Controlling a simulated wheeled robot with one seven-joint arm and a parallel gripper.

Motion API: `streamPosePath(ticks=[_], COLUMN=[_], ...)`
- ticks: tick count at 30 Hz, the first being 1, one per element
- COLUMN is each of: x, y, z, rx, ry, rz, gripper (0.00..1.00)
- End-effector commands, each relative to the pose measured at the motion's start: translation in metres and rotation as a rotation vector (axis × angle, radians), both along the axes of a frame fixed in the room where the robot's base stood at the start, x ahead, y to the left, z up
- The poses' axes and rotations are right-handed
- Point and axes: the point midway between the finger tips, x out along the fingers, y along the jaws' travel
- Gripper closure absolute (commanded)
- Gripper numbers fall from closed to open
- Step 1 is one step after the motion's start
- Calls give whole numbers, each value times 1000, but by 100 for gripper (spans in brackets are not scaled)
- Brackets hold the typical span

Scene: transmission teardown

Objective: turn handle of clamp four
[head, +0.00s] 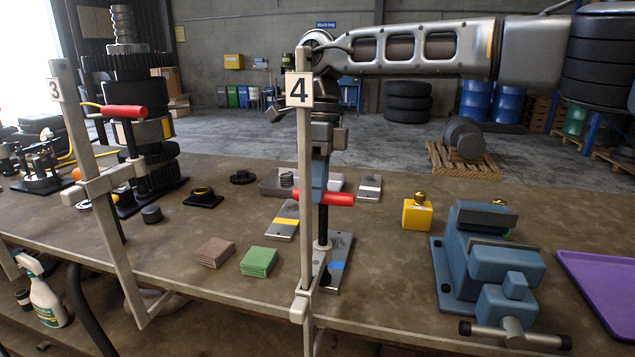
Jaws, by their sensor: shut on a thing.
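Clamp four (305,150) is an upright grey bar clamp at the table's front edge, with a white plate marked 4 (299,90) near its top. Its red handle (340,199) lies level across a dark vertical screw, just behind and right of the bar. My gripper (319,190) points down from above, its blue fingers shut on the red handle. The bar hides part of my gripper and the left part of the handle. The screw's foot is low, by the table top.
Clamp three (85,150), with its own red handle (124,111), stands at the left. A blue vise (490,265) stands at the right beside a purple tray (605,290). Green pads (259,261) and brown pads (216,252) lie left of clamp four.

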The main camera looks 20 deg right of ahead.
Motion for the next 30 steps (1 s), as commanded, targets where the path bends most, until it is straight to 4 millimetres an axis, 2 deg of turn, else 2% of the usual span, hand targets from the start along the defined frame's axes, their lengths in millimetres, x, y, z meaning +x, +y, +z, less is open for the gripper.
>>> streamPosePath(ticks=[12, 13, 20, 30], x=[0, 0, 0, 1], y=[0, 0, 0, -1], z=[-1, -1, -1, 4], rx=[-1, -1, 0, -1], ry=[-1, -1, 0, 0], rz=[9, 8, 7, 7], gripper=[100, 74, 52, 51])
